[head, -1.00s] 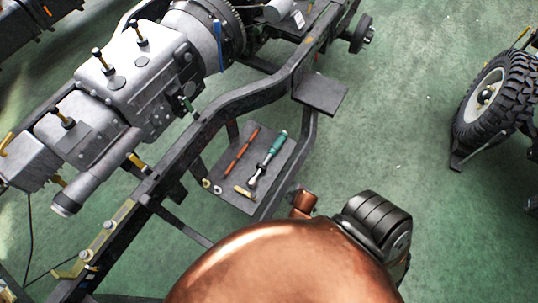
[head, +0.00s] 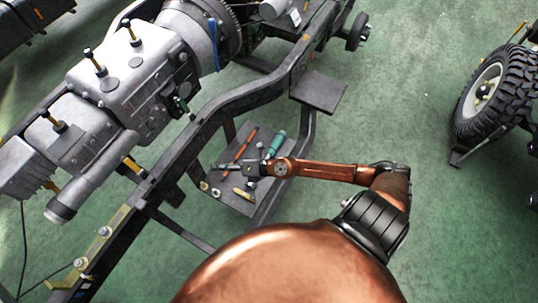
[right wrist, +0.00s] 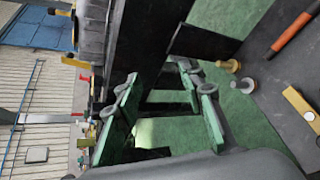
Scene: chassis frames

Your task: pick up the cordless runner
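The cordless runner appears to be the teal-handled tool (head: 276,144) on the dark tray (head: 238,203) of the chassis frame. Its handle shows beside my right forearm; its metal end is hidden behind my right gripper. My right gripper (head: 226,167) is above the tray and points left, across the tool. In the right wrist view its two green-padded fingers (right wrist: 163,90) are apart with nothing between them. The runner does not show in that view. My left gripper is not in view.
On the tray lie an orange rod (head: 246,137), a brass piece (head: 243,193) and small bolt-like parts (head: 205,186). The dark chassis rail (head: 187,148) and a grey gearbox (head: 120,72) stand left of the tray.

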